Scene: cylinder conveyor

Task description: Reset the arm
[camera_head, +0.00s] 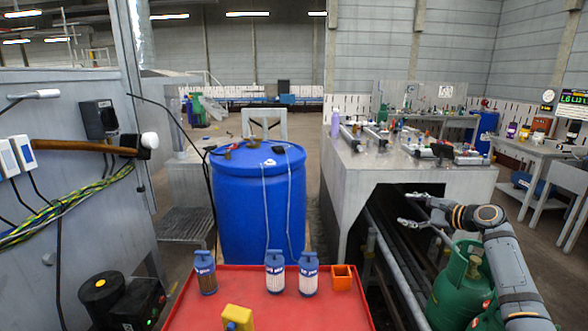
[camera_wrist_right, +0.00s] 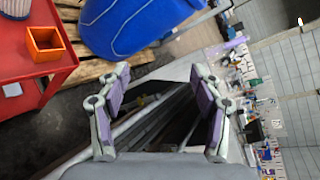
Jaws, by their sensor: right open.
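My right gripper (camera_head: 414,209) is at the right side of the head view, with its arm coming in from the lower right. Its fingers are spread and empty, in front of the dark opening under the grey workbench. In the right wrist view the same gripper (camera_wrist_right: 160,88) shows its two fingers wide apart with nothing between them. Beyond them is the dark opening with rails. My left gripper is not in the head view.
A red table (camera_head: 265,310) carries several blue-and-white cylinders, an orange box (camera_head: 341,277) and a yellow block (camera_head: 237,318). A blue barrel (camera_head: 258,205) stands behind it. The grey workbench (camera_head: 420,175) and green gas cylinders (camera_head: 452,295) are close to my right arm.

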